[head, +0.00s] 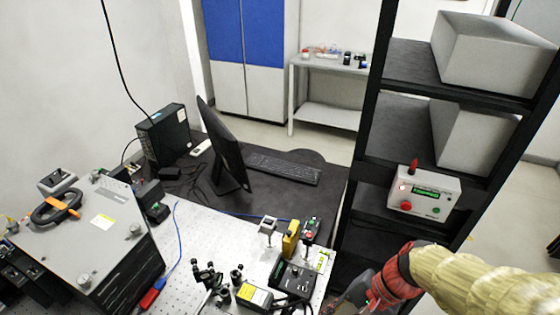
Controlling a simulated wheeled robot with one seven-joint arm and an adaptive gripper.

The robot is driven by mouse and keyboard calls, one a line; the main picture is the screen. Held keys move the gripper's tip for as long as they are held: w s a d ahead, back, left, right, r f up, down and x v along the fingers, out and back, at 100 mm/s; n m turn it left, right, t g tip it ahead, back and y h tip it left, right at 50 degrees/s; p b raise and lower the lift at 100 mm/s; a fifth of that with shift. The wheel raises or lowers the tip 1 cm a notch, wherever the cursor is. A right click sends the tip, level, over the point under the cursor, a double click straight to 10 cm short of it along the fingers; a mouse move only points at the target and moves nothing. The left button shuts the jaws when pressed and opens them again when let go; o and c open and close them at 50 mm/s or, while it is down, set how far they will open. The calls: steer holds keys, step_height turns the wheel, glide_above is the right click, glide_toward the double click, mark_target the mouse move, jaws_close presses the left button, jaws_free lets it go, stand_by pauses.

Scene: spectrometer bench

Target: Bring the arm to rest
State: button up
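My arm (480,282) comes in from the lower right in the head view, with a yellowish sleeve and a red and dark wrist part. Its far end, where my gripper (352,296) is, sits low beside the right edge of the white perforated optical bench (190,255), in front of the black rack. The fingers are too small and partly cut off or hidden, so I cannot tell whether they are open or shut. I see nothing clearly held.
A black rack (372,120) with grey boxes and a control box (422,193) with red and green buttons stands close above my arm. Small optics and a black meter (290,277) crowd the bench's right side. A monitor (222,145) and keyboard (285,168) are behind.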

steer(key=d+r+n+t+h+b, duration=0.1)
steer(key=d+r+n+t+h, duration=0.2)
steer(key=r, duration=0.3)
steer(key=w+d+r+n+t+h+b, duration=0.1)
steer(key=d+r+n+t+h, duration=0.2)
steer(key=r, duration=0.4)
steer(key=d+n, duration=0.1)
steer(key=n, duration=0.1)
steer(key=shift+w+d+r+n, duration=0.15)
steer(key=shift+d+r+n, duration=0.1)
steer(key=shift+d+n, duration=0.05)
stand_by(0.9)
